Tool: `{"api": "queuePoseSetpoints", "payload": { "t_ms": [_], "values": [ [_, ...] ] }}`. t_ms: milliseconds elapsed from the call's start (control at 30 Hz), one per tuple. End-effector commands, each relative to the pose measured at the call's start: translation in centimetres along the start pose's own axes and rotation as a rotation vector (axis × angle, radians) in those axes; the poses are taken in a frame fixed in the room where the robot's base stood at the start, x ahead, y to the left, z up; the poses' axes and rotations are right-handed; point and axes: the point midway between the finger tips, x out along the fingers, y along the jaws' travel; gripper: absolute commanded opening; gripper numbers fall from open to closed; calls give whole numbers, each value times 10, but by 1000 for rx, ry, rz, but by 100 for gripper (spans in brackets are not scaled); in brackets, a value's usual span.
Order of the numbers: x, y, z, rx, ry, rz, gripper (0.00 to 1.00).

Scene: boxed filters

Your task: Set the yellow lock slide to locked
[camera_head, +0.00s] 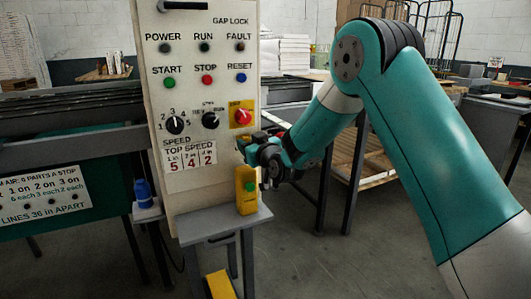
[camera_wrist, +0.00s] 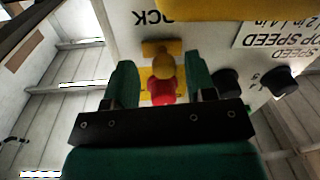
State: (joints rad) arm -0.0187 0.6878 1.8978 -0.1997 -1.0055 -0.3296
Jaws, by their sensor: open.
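The control panel (camera_head: 195,95) stands upright at the left of the arm. In the wrist view, which sees the panel upside down, a yellow piece with a rounded knob, seemingly the lock slide (camera_wrist: 163,64), sits beside the red stop button (camera_wrist: 161,92). Part of a label ending in "OCK" shows above it. My gripper (camera_wrist: 161,76) is open, with one green finger on each side of the yellow knob; contact cannot be told. In the head view my gripper (camera_head: 250,149) is at the panel's right edge, below the red button (camera_head: 242,116), and largely covers the slide.
A yellow box with a green button (camera_head: 246,190) stands on the grey shelf (camera_head: 222,220) just below my gripper. Black selector knobs (camera_head: 174,125) are left of the red button. A blue bottle (camera_head: 143,191) stands at the left.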

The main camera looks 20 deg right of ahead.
Motion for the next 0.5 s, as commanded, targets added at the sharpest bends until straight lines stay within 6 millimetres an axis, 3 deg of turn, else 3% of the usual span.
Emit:
{"api": "queuePoseSetpoints", "payload": {
  "t_ms": [500],
  "values": [
    [-123, 2, 6, 2, 2, 7, 50]
  ]
}}
